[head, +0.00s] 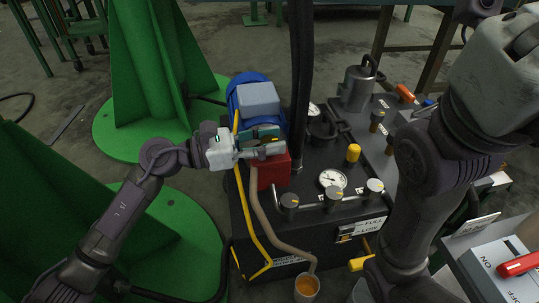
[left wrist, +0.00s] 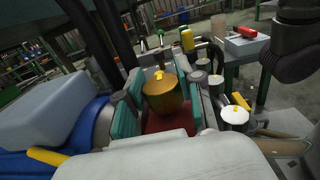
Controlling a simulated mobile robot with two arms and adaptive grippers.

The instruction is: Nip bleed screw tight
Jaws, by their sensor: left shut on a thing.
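My left gripper (head: 268,146) is over the red block (head: 272,171) beside the blue motor (head: 236,95). In the left wrist view, its teal-padded fingers (left wrist: 161,98) are on both sides of a round brass-coloured screw head, which I take as the bleed screw (left wrist: 163,96), and shut on it. A small yellow piece shows at the head's top. The red block also shows below it (left wrist: 166,123). The screw's lower end and thread are hidden. A brownish hose (head: 263,220) runs from near the block down to a cup of amber liquid (head: 306,286).
The black power unit (head: 325,236) carries a pressure gauge (head: 332,180), several knobs and a yellow cap (head: 353,153). Thick black hoses rise behind the gripper. Green stands (head: 150,70) are at left. My right arm covers the right side. A grey switch box (head: 490,270) is at lower right.

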